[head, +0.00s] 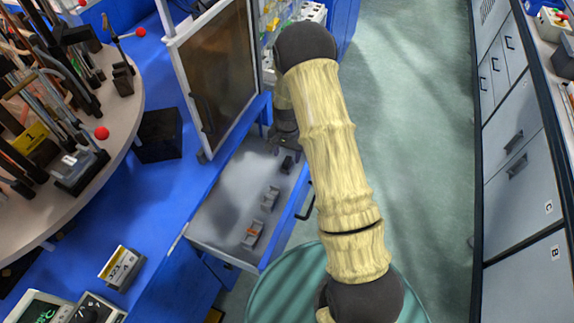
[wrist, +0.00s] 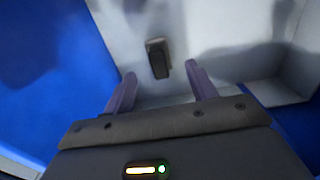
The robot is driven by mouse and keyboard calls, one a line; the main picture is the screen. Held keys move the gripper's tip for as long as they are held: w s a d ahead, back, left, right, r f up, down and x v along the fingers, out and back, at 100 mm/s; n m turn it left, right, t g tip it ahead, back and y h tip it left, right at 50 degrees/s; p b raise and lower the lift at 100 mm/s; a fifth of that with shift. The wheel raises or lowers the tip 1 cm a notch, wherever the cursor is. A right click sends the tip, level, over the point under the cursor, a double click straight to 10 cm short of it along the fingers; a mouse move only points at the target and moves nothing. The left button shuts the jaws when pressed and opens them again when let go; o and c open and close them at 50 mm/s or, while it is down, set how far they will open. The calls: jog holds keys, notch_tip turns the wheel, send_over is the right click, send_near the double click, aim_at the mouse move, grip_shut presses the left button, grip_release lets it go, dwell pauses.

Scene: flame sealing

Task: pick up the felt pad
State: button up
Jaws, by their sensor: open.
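A small dark block, which looks like the felt pad (wrist: 158,57), lies on a light grey tray surface in the wrist view. A dark piece, probably the same pad, shows in the head view (head: 287,165) at the far end of the pull-out tray (head: 222,205). My gripper (wrist: 160,72) is open and empty. Its two purple-grey fingers point toward the tray, with the pad between and slightly beyond their tips. In the head view my gripper is mostly hidden behind my arm, above the tray's far end. I cannot tell its height over the pad.
Two grey holders, one in the middle (head: 270,198) and one with an orange mark (head: 252,234), stand nearer on the tray. A framed panel (head: 218,75) rises left of my arm. A round tool table (head: 110,150) is far left. Floor is clear on the right.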

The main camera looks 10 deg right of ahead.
aim_at(287, 160)
jog(key=shift+f, duration=0.1)
notch_tip(287, 160, down, 5)
jog(key=shift+f, duration=0.1)
dwell(0.3)
dwell(0.3)
jog(key=c, duration=1.1)
